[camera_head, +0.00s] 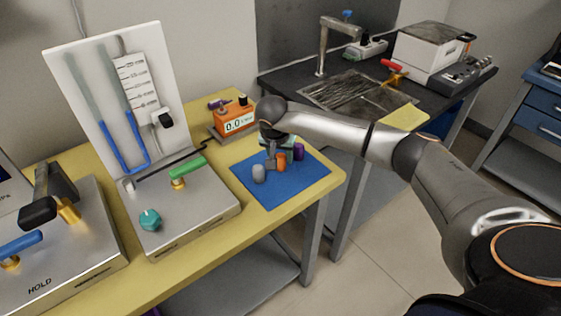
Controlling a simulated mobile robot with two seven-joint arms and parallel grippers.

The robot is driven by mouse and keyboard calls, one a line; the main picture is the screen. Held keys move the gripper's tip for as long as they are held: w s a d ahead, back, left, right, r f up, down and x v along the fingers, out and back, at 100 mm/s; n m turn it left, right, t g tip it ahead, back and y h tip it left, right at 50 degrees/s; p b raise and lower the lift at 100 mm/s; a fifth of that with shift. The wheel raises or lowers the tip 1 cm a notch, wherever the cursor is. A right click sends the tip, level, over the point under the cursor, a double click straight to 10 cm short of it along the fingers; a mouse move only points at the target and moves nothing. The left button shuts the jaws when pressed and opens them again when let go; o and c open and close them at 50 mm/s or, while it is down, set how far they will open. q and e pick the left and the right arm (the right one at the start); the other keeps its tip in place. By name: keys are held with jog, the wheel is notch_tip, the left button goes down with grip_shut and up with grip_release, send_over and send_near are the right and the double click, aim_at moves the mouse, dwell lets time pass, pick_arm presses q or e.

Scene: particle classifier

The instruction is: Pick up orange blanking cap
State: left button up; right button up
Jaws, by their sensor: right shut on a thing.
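The orange blanking cap (281,162) is over the blue mat (300,188) at the right end of the yellow bench. My right arm reaches in from the right, and my right gripper (275,160) points down over the mat. It is shut on the orange cap; the fingers partly cover the cap's left side. I cannot tell whether the cap still touches the mat. A grey cap (258,173) stands just left of the gripper, and a purple cap (298,152) stands to its right. My left gripper is not in view.
An orange meter (234,118) reading 0.0 stands behind the mat. Left of the mat is a steel box with a green-handled valve (188,167) and a teal knob (150,219). A white manometer panel (85,75) rises behind it. A dark sink bench (330,93) stands behind right.

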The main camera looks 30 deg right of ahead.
grip_shut()
